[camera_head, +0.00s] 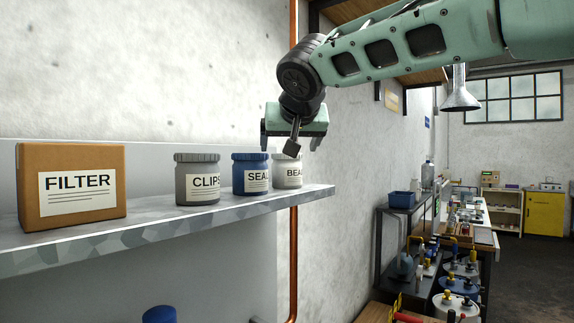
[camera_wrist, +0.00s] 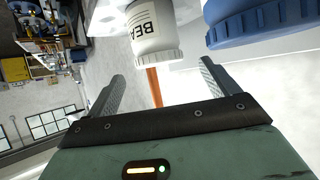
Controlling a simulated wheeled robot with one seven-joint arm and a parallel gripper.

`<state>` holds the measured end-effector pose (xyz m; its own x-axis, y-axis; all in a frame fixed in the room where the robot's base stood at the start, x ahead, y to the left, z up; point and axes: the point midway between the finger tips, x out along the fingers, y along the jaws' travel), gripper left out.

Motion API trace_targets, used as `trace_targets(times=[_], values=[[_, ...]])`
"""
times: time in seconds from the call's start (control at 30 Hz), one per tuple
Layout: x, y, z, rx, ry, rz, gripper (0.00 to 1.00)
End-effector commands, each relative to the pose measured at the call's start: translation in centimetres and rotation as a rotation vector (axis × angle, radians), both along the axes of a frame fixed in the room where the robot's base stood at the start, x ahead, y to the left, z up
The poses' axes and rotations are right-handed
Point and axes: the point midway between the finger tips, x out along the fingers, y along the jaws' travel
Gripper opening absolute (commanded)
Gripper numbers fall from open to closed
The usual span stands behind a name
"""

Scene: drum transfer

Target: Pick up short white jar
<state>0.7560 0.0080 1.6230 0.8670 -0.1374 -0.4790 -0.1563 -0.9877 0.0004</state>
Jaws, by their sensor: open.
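The short white jar (camera_head: 288,174), with a label starting "BEA", stands upright at the right end of the metal shelf. My gripper (camera_head: 290,148) is above and close to it, and part of the gripper covers the jar's upper part in the head view. In the wrist view the white jar (camera_wrist: 154,38) appears upside down, ahead of the open fingers of my gripper (camera_wrist: 163,75). The fingers are empty, and the jar shows beyond their tips.
The blue "SEAL" jar (camera_head: 251,174) stands just left of the white jar; its lid (camera_wrist: 250,25) is near the right finger in the wrist view. A grey "CLIPS" jar (camera_head: 197,180) and a cardboard "FILTER" box (camera_head: 71,187) stand farther left on the shelf (camera_head: 150,225). A copper pipe (camera_head: 293,255) runs by the shelf's end.

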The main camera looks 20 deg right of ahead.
Motion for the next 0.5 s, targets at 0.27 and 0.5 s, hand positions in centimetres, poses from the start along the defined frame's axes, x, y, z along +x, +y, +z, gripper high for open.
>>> trace_targets(times=[0.27, 0.5], values=[[3.1, -0.7, -1.0, 0.000, 0.003, -0.001, 0.87], [3.5, -0.7, -1.5, 0.000, 0.000, 0.000, 0.87]])
